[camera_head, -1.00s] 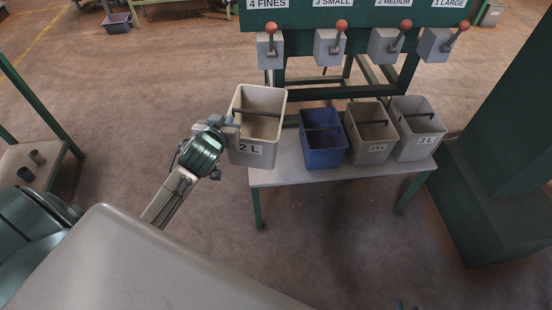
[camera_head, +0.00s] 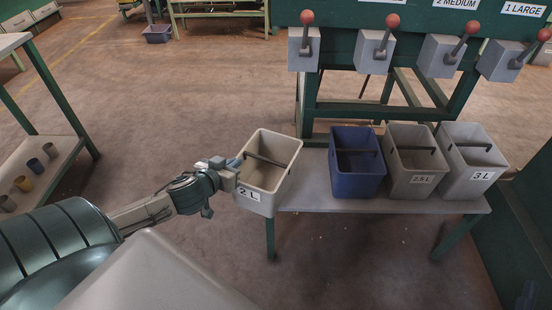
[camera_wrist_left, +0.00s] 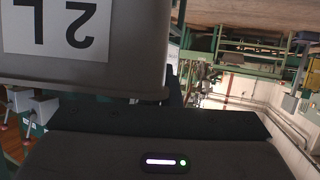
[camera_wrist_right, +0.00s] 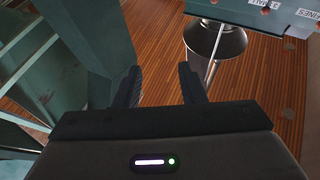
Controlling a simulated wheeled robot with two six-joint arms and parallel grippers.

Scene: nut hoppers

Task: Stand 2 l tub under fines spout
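The beige 2 l tub (camera_head: 280,194), labelled "2 L", is at the left end of the low bench (camera_head: 320,205), overlapping its left edge in the head view. It looks held up and slightly tilted. My left gripper (camera_head: 235,174) is at the tub's left wall and appears shut on it; the fingertips are hidden. In the left wrist view the tub (camera_wrist_left: 130,75) fills the upper left, its label upside down. The leftmost lever box (camera_head: 303,50) is above and behind the tub; no fines spout is clear. My right gripper (camera_wrist_right: 158,88) is open and empty.
A green frame (camera_head: 340,110) stands behind. A shelf with small cups (camera_head: 50,150) is at the left.

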